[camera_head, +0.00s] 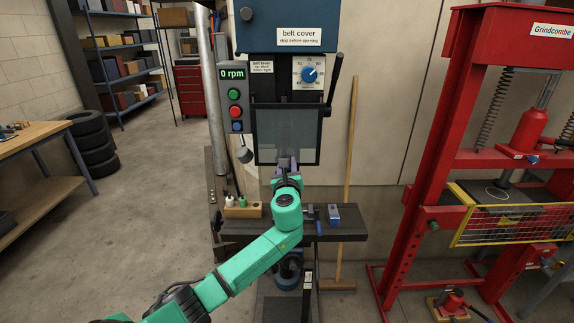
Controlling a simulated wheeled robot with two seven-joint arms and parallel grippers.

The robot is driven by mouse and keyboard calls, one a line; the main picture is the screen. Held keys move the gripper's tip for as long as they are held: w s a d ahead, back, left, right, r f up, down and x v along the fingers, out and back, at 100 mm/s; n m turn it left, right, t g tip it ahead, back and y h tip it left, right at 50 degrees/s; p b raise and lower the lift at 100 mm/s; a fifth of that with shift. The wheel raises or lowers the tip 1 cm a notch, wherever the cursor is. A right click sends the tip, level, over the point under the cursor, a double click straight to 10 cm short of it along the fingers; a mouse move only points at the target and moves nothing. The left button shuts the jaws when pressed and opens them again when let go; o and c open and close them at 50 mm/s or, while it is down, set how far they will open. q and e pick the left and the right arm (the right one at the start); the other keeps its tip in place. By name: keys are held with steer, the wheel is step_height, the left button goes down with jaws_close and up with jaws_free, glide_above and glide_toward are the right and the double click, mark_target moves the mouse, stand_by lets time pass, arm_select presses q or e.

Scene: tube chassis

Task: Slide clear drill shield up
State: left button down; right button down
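The clear drill shield (304,137) is a see-through panel in a dark frame on the front of the drill press, below the dial. Its lower edge is level with my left gripper. My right gripper is not in view.
The drill table (345,229) holds a wooden block (243,210) with bottles and a small blue-topped vise (334,214). A control box (234,98) reads 0 rpm. A broom (350,180) leans at right. A red press (410,180) stands farther right.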

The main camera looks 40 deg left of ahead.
arm_select(q)
steer(key=c, duration=0.6)
jaws_free()
steer(key=shift+s, duration=0.1)
steer(key=b+v, duration=0.3)
steer(key=v, duration=1.1)
steer(key=shift+s+d, duration=0.1)
steer(key=shift+d, duration=0.1)
steer(key=shift+f, duration=0.1)
